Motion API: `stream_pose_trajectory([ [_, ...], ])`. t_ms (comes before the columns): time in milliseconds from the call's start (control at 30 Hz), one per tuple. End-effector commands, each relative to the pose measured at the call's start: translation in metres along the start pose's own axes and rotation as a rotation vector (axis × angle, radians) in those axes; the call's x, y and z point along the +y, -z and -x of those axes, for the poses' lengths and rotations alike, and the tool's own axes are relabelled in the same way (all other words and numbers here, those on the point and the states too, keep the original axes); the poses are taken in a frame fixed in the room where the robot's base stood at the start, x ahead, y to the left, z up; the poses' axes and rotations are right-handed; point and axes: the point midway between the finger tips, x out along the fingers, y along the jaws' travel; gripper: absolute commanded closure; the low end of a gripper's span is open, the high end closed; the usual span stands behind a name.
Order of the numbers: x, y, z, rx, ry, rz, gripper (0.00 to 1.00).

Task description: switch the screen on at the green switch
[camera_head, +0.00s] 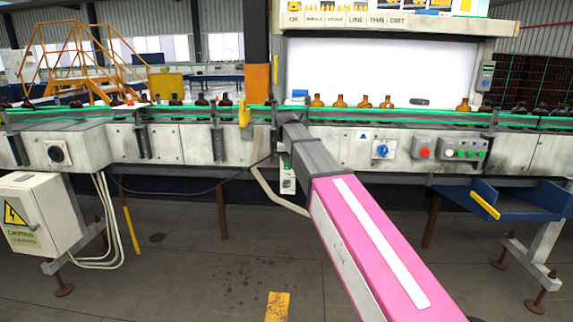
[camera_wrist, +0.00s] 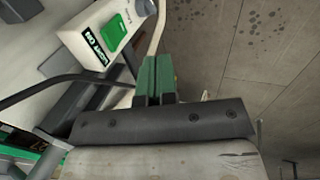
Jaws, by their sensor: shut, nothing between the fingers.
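The green switch (camera_wrist: 115,33) is a green rocker on a white box in the upper left of the wrist view, beside a dark label with partly readable white lettering. In the head view its small white box (camera_head: 288,184) hangs below the conveyor, just left of my arm. My gripper (camera_wrist: 154,75) shows as two green fingers pressed together, empty, below and right of the switch, with a visible gap in the picture. The fingertips cannot be made out in the head view. The screen (camera_head: 380,65) is a wide, plain white panel behind the bottles.
The conveyor (camera_head: 190,137) runs across the head view with several amber bottles (camera_head: 340,101) on it. A blue knob (camera_head: 381,150), a red button (camera_head: 424,152) and green buttons (camera_head: 461,154) sit on its front. A cable (camera_head: 265,190) hangs near the switch box.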

Motion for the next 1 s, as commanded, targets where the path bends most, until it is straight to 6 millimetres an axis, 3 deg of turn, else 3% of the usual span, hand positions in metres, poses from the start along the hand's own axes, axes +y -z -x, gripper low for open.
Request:
stream_pose_trajectory([
  [233, -0.005, 0.000, 0.022, 0.000, 0.000, 0.000, 1.00],
  [667, -0.007, -0.001, 0.022, -0.001, 0.003, -0.005, 1.00],
  [833, -0.029, -0.024, -0.007, -0.009, 0.028, -0.103, 1.00],
  [1000, -0.074, -0.068, -0.063, -0.032, 0.075, -0.318, 1.00],
])
